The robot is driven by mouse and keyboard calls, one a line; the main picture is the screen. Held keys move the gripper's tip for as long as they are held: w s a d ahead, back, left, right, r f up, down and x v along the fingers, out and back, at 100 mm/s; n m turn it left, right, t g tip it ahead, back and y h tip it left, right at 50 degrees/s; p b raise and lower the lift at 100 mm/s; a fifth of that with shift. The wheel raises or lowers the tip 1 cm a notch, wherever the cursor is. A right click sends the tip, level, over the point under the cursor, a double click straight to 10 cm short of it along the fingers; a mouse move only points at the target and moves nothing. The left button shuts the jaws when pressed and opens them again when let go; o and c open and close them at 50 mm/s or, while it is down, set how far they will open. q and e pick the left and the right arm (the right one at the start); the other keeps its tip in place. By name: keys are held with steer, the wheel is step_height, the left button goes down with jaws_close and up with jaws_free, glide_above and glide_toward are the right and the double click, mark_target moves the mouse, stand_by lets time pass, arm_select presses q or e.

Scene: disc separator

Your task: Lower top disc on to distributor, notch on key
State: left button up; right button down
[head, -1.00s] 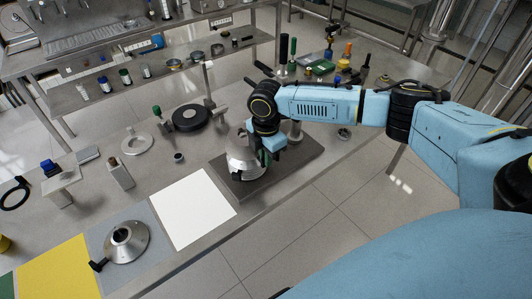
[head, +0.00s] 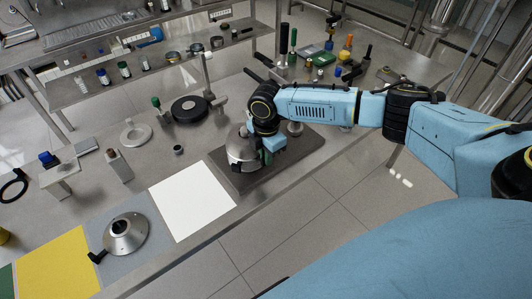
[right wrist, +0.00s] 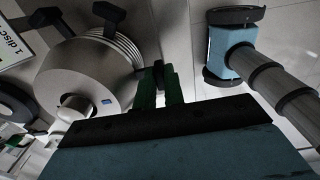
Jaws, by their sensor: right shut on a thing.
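My right gripper (head: 266,158) is at the right side of a metallic conical disc (head: 240,150) above the dark base plate (head: 312,151). In the right wrist view its green fingers (right wrist: 159,88) are closed on a small dark tab (right wrist: 158,70) at the rim of the pale conical disc (right wrist: 85,85). Several thin rims show stacked along the disc's edge, with a small blue mark on its face. The distributor, notch and key cannot be made out; contact beneath the disc is hidden. My left gripper is not in view.
A conical metal part (head: 125,236) with a black tab lies on a grey mat at the front left. A white sheet (head: 192,202) lies beside it. A black round part (head: 189,109) and a post stand behind. Tools and bottles (head: 320,60) crowd the bench's far right.

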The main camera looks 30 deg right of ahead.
steer(key=c, duration=1.4)
jaws_free()
steer(key=shift+f, duration=0.1)
step_height(320, 180, up, 14)
steer(key=shift+f, duration=0.25)
